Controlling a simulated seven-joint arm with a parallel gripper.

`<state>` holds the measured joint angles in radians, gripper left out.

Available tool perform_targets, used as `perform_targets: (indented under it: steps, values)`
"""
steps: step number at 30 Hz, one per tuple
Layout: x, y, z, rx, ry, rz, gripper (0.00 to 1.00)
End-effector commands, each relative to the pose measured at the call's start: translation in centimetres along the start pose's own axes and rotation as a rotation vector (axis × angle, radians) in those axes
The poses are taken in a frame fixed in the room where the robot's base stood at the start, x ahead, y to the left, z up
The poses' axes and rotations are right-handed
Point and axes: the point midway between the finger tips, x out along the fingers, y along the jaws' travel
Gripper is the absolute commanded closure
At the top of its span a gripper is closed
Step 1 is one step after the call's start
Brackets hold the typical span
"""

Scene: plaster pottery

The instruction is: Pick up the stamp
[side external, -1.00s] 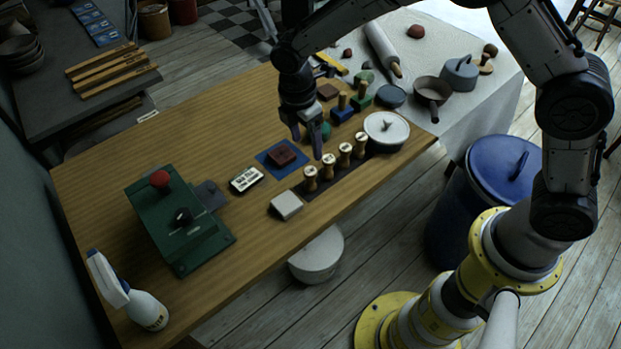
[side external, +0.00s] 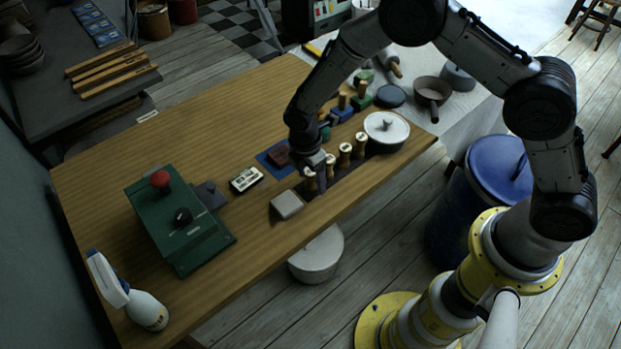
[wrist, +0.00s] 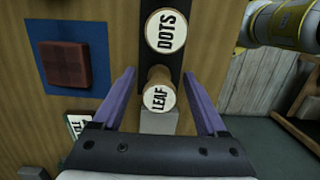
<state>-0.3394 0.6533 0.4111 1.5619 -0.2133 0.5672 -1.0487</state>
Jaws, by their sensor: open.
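Several wooden stamps with round white labelled tops stand in a row on a dark strip (side external: 338,187) near the table's front edge. In the wrist view, the stamp marked LEAF (wrist: 160,96) stands between my two fingers, with a gap on each side. The stamp marked DOTS (wrist: 166,31) is just beyond the fingertips. My gripper (side external: 318,178) is open and low over the near-left end of the row. In the side view it partly hides the end stamp (side external: 309,182). My open fingers also show in the wrist view (wrist: 158,78).
A pale block (side external: 286,205) sits just left of the row. A blue mat (wrist: 95,50) with a dark red square block (wrist: 65,54) lies beside it. A lidded white pot (side external: 386,128) stands at the far end.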

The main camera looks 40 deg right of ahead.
Motion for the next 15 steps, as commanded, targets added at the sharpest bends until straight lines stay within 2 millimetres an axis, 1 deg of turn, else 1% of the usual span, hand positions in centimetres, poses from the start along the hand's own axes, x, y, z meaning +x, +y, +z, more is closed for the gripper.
perform_targets:
  steps: [1,3,9,11,15]
  values:
    - [0.43,0.01,0.01,0.000,0.000,0.000,0.25]
    - [0.67,0.03,0.01,0.000,0.000,0.001,0.25]
    - [0.68,0.05,0.00,0.000,0.000,0.001,0.25]
    - [0.68,0.04,0.01,0.001,0.000,0.001,0.34]
    - [0.66,0.04,0.00,0.001,0.001,0.001,0.59]
